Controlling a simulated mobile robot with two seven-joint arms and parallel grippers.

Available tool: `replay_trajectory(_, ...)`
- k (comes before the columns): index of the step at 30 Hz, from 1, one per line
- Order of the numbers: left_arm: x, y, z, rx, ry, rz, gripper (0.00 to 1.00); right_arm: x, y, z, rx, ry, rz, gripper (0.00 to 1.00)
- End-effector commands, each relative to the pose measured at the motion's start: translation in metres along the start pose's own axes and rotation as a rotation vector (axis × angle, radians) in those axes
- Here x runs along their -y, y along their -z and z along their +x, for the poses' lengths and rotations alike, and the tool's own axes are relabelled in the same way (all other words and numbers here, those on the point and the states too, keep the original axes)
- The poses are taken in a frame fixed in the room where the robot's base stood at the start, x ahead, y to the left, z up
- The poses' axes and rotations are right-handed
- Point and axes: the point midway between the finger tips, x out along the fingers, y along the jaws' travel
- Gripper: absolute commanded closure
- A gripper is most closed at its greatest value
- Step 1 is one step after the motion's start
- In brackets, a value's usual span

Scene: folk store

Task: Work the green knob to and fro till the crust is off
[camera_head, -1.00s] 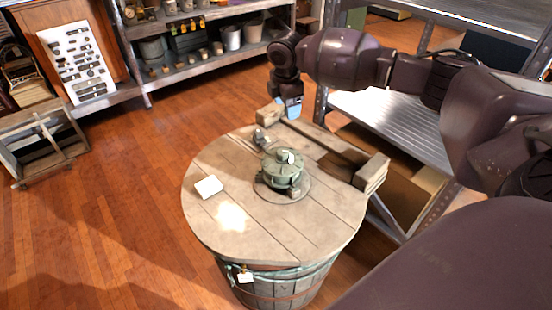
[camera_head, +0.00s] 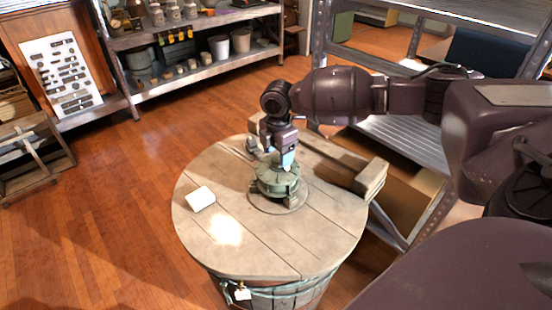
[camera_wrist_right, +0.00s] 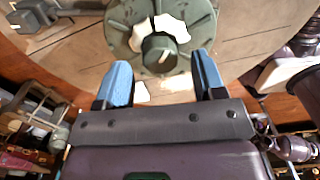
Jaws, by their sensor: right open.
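The green round fixture (camera_head: 270,184) stands on the wooden barrel top. In the right wrist view its green knob (camera_wrist_right: 159,54) is at the centre, with whitish crust patches (camera_wrist_right: 172,27) beside it on the fixture's face. My right gripper (camera_head: 286,163) is over the fixture and hides part of its top. In the right wrist view its blue fingertips (camera_wrist_right: 164,70) are apart, one on each side of the knob's near end, with gaps on both sides. It holds nothing. My left gripper is not in view.
The round barrel top (camera_head: 285,250) also bears a small white block (camera_head: 200,198) at left. A wooden beam frame (camera_head: 335,165) runs along its far right side. Metal shelving (camera_head: 400,140) is close behind my right arm. The barrel top's front is clear.

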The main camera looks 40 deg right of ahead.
Motion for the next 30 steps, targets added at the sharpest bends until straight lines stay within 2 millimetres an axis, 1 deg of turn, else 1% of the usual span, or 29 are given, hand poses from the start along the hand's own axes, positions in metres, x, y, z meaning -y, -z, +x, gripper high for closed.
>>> replay_trajectory(1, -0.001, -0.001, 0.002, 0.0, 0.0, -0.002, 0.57, 0.0, 0.0, 0.008, 0.001, 0.003, 0.0, 0.37)
replay_trajectory(6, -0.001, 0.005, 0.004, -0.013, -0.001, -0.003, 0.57, 0.0, 0.0, 0.018, 0.0, 0.001, 0.001, 0.37)
replay_trajectory(10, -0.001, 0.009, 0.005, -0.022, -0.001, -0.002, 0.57, 0.0, 0.0, 0.02, 0.001, 0.0, 0.001, 0.37)
replay_trajectory(16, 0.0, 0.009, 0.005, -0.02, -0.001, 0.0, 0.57, 0.0, 0.0, 0.019, 0.001, -0.001, 0.001, 0.37)
replay_trajectory(17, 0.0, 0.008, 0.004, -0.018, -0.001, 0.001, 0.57, 0.0, 0.0, 0.019, 0.001, -0.001, 0.001, 0.4)
replay_trajectory(18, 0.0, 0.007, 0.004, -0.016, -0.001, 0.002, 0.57, 0.0, 0.0, 0.019, 0.001, -0.001, 0.001, 0.46)
replay_trajectory(26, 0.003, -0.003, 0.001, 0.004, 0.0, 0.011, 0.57, 0.0, 0.0, 0.019, 0.001, -0.001, 0.0, 0.86)
replay_trajectory(30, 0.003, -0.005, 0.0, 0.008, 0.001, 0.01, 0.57, 0.0, 0.0, 0.019, 0.001, -0.001, 0.005, 0.86)
